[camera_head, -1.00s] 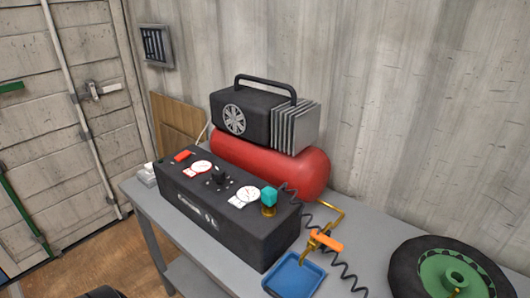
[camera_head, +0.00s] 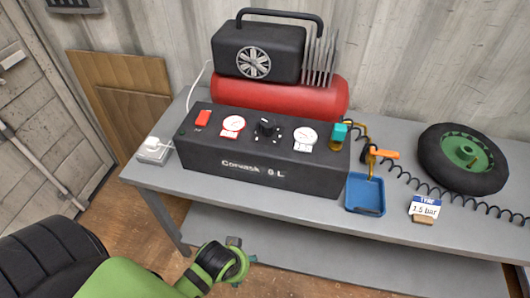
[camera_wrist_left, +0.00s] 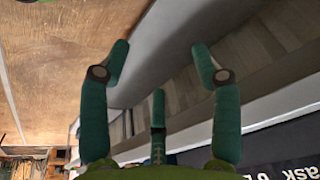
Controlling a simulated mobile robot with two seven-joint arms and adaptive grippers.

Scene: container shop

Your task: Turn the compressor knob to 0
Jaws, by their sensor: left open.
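The compressor (camera_head: 262,180) is a long black box with a red tank (camera_head: 285,97) and a black finned motor behind it, on the grey table. Its black knob (camera_head: 267,127) stands on the top panel between two white gauges, with white marks around it; I cannot read its setting. My left gripper (camera_head: 246,262) is low in front of the table edge, apart from the compressor and below the knob. In the left wrist view its green fingers (camera_wrist_left: 160,55) are spread with nothing between them. Part of the compressor's lettered front (camera_wrist_left: 285,150) shows there at lower right. My right gripper is not in view.
A red switch (camera_head: 203,118) is left of the gauges. A teal-topped brass fitting (camera_head: 339,134) is at the right end. A blue tray (camera_head: 365,195), an orange-handled hose tool (camera_head: 384,153), a tyre card (camera_head: 424,206) and a wheel (camera_head: 463,158) lie further right. A socket (camera_head: 153,151) is at left.

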